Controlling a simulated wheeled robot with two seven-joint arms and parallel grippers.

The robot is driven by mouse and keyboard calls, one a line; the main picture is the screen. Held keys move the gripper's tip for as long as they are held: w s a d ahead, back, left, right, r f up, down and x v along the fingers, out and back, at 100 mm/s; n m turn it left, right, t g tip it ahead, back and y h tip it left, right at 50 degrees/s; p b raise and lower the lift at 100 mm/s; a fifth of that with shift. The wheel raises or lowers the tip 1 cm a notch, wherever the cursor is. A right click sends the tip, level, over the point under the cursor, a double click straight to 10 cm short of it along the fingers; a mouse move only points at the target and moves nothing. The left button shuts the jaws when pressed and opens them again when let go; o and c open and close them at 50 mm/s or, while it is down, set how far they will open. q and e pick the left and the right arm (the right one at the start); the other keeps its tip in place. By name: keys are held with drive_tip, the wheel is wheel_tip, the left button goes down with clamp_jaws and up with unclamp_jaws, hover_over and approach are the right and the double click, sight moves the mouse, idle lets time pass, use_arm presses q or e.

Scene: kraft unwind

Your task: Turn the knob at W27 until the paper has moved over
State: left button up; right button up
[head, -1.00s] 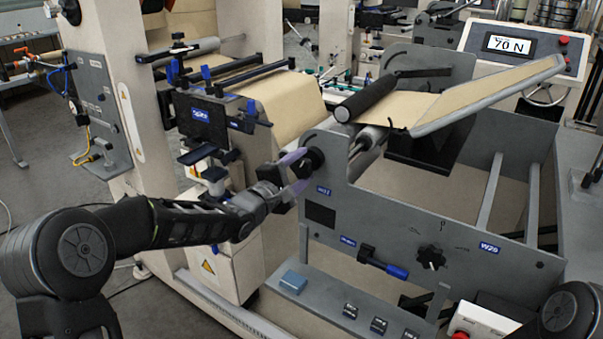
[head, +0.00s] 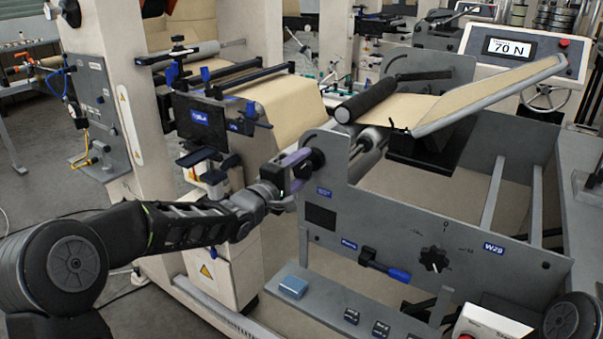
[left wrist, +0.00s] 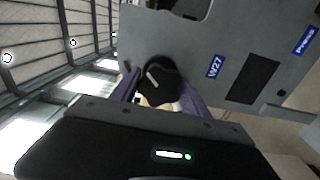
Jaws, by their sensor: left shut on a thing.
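The W27 knob (head: 314,160) is black and round, on the near end of the grey side plate, above the blue W27 label (head: 323,192). In the left wrist view the knob (left wrist: 161,82) shows a white pointer mark slanting to the upper left, and the label (left wrist: 215,67) is to its right. My left gripper (head: 299,163) is shut on the knob, with purple fingers on either side of it. Brown paper (head: 398,108) runs from the black roller (head: 366,100) onto the slanted table; more paper (head: 285,101) hangs over the rollers behind. My right gripper is out of view.
On the same plate are a W29 selector knob (head: 434,260) and a blue-handled lever (head: 385,267). A display (head: 511,48) reads 70 N. The blue-clamped bracket (head: 201,116) stands close behind my left gripper.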

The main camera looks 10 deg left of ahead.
use_arm(q)
drive_tip(key=shift+f+m+b, duration=0.2)
drive_tip(key=shift+m+b, duration=0.5)
drive_tip(key=shift+m, duration=0.2)
drive_tip(key=shift+r+m, duration=0.1)
drive_tip(key=shift+m, duration=0.4)
drive_tip(key=shift+m+b, duration=1.35)
drive_tip(key=shift+m, duration=0.15)
drive_tip(key=shift+m+b, duration=0.7)
drive_tip(key=shift+m, duration=0.6)
drive_tip(key=o, duration=1.4)
drive_tip(key=shift+c, duration=0.2)
